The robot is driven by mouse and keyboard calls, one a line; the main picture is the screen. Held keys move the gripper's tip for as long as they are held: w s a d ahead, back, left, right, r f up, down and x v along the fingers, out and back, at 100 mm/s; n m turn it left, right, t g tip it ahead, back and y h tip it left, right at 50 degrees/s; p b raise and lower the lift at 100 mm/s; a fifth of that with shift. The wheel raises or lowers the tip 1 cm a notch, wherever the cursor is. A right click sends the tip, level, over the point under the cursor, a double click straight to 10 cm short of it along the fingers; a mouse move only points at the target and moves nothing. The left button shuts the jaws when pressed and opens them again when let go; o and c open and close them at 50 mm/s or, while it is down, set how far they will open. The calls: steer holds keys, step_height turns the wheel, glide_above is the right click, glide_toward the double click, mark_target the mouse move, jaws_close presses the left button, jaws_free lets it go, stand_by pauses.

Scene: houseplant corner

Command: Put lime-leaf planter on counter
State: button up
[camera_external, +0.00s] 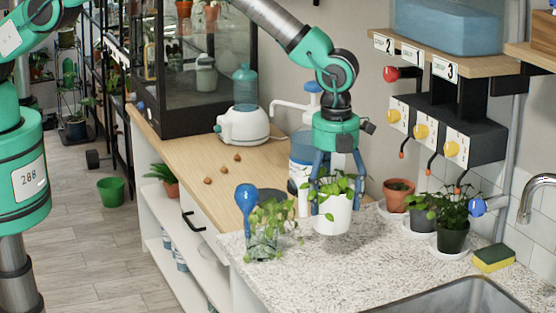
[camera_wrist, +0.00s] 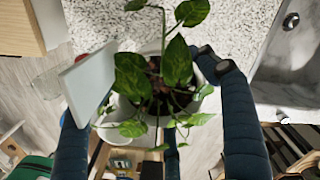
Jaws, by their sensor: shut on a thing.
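The lime-leaf planter is a white pot (camera_external: 332,217) with bright green leaves, upright over the speckled counter (camera_external: 345,268). My gripper (camera_external: 335,203) points down from above and is shut on this pot, with a blue finger on either side.
A glass vase with trailing leaves (camera_external: 262,240) and a blue watering bulb (camera_external: 246,198) stand left of the planter. A terracotta pot (camera_external: 397,195) and dark potted plants (camera_external: 452,236) stand to the right, near a sponge (camera_external: 494,258) and the sink (camera_external: 465,297). The counter's front middle is clear.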

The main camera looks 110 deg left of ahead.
mark_target(333, 193)
steer(key=shift+f, duration=1.65)
steer(key=shift+f+p, duration=0.4)
steer(key=shift+f, duration=1.7)
steer(key=shift+f, duration=0.15)
steer(key=o, duration=1.7)
steer(key=shift+w+d+r+b, duration=0.1)
steer(key=shift+r+b, duration=0.6)
steer(key=shift+r, duration=5.4)
steer(key=shift+r, duration=0.1)
